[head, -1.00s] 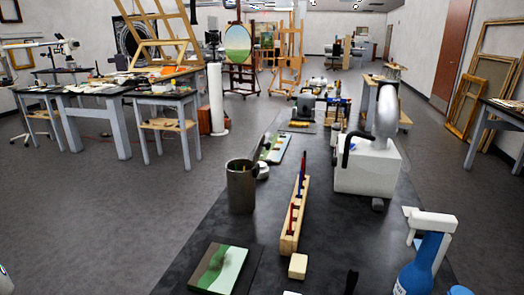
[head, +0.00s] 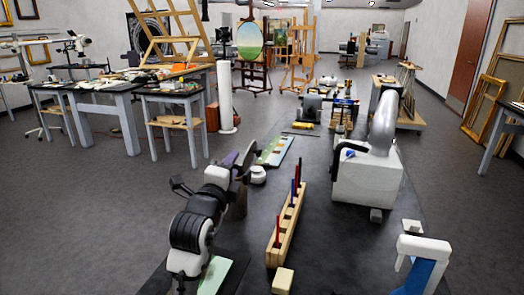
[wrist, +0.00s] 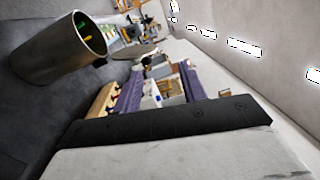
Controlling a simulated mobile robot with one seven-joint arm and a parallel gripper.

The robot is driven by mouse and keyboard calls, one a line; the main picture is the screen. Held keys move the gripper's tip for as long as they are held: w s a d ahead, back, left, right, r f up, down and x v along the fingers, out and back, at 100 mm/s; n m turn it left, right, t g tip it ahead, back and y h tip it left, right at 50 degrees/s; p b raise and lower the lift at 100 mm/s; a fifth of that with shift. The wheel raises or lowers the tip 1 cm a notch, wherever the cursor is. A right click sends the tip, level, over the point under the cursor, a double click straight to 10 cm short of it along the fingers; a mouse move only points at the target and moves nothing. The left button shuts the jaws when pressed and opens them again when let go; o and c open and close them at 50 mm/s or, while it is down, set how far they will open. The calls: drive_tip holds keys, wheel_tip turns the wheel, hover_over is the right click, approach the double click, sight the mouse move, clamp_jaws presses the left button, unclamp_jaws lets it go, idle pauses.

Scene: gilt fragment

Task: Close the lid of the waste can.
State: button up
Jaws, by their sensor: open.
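The waste can appears to be a grey metal cylinder, seen best in the wrist view (wrist: 58,55) at the upper left. In the head view my arm hides most of the can (head: 239,207). My gripper (head: 236,160) is beside or in front of the can's top; I cannot tell whether they touch. In the wrist view its purple fingers (wrist: 160,90) are apart, with nothing held between them and the can off to their left.
A wooden rack (head: 285,228) with brushes stands right of the can, with a pale block (head: 283,280) before it.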

sight(258, 154)
drive_tip(key=shift+m+g+h, duration=0.5)
drive_tip(key=shift+m+g, duration=0.2)
drive_tip(key=shift+m, duration=0.2)
drive_tip(key=f+p+x, duration=0.1)
drive_tip(key=p+x, duration=0.1)
drive_tip(key=x, duration=0.2)
drive_tip(key=d+p+x, duration=0.1)
drive_tip(key=p+x, duration=0.1)
drive_tip(key=x, duration=0.3)
drive_tip(key=d+f+p+x, duration=0.1)
drive_tip(key=p+x, duration=0.1)
drive_tip(key=x, duration=0.3)
drive_tip(key=shift+s+f, duration=0.2)
drive_tip(key=shift+f, duration=0.15)
drive_tip(key=shift+w+d+f, duration=0.1)
drive_tip(key=shift+w+d, duration=0.05)
drive_tip(key=shift+w, duration=0.4)
clamp_jaws()
